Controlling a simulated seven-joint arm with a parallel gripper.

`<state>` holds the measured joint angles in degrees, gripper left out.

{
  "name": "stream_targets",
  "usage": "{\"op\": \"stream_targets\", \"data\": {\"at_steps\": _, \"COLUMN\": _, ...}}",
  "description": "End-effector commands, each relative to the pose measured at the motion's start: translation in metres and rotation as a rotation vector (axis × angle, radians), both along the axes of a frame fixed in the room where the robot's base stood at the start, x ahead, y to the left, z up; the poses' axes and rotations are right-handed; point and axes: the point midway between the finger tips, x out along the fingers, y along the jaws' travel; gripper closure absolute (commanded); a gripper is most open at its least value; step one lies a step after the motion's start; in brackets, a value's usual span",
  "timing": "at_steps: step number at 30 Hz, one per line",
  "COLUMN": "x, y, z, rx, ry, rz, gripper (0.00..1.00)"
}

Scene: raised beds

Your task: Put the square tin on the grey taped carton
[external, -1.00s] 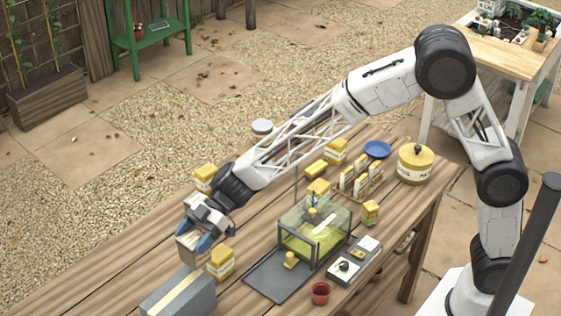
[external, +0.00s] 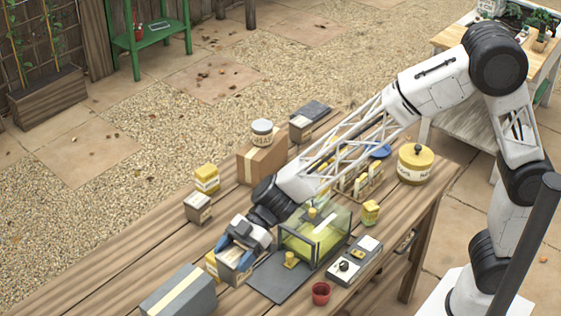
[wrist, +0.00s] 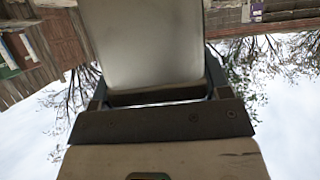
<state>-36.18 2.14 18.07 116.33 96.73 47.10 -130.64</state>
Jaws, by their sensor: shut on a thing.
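The grey taped carton (external: 172,298) stands at the front left of the wooden table, with a pale tape strip along its top. My gripper (external: 240,250) is shut on a small pale, box-shaped tin (external: 232,272) with a darker top, right of the carton and apart from it. Its height above the table is hard to tell. In the wrist view a large pale smooth surface (wrist: 145,45), probably the held tin, fills the top middle. A similar pale square tin (external: 198,208) stands on the table behind the grey carton.
A yellow tin (external: 210,262) is partly hidden behind the held tin. A glass case (external: 325,235) and dark mat (external: 280,278) lie right of my gripper. Another yellow tin (external: 207,178) and a brown carton (external: 262,162) stand farther back. The table's left stretch is bare.

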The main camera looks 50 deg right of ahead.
Motion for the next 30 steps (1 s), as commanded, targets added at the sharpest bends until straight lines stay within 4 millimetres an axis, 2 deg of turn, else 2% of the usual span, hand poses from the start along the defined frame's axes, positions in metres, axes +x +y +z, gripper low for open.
{"op": "stream_targets", "data": {"at_steps": 14, "x": 0.003, "y": 0.003, "z": 0.0, "rx": 0.001, "ry": -0.001, "rz": 0.0, "gripper": 0.62}}
{"op": "stream_targets", "data": {"at_steps": 30, "x": 0.04, "y": 0.04, "z": -0.005, "rx": 0.001, "ry": -0.001, "rz": 0.0, "gripper": 0.62}}
